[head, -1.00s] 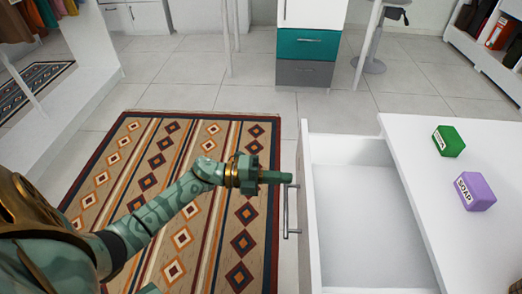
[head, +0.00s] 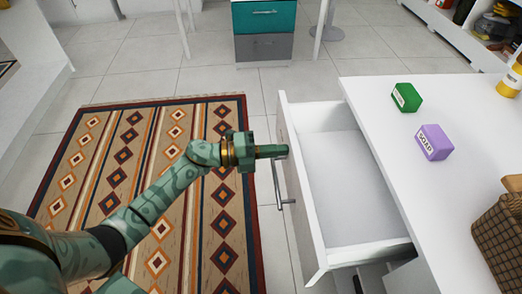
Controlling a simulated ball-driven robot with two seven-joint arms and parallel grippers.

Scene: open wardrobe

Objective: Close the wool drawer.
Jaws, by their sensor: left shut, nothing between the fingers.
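The white drawer (head: 355,190) stands pulled out from the white cabinet in the head view. Its inside looks empty. A metal bar handle (head: 280,190) is on its front, which faces left. My left gripper (head: 282,151) is shut and empty at the far end of the handle, by the drawer front. I cannot tell whether the fingertips touch the handle or the front. My right gripper is not in view.
The white cabinet top (head: 420,200) carries a green box (head: 406,97), a purple soap box (head: 434,142) and a wicker basket (head: 500,240). A patterned rug (head: 100,165) covers the floor left of the drawer. Teal and grey drawers (head: 263,30) stand farther back.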

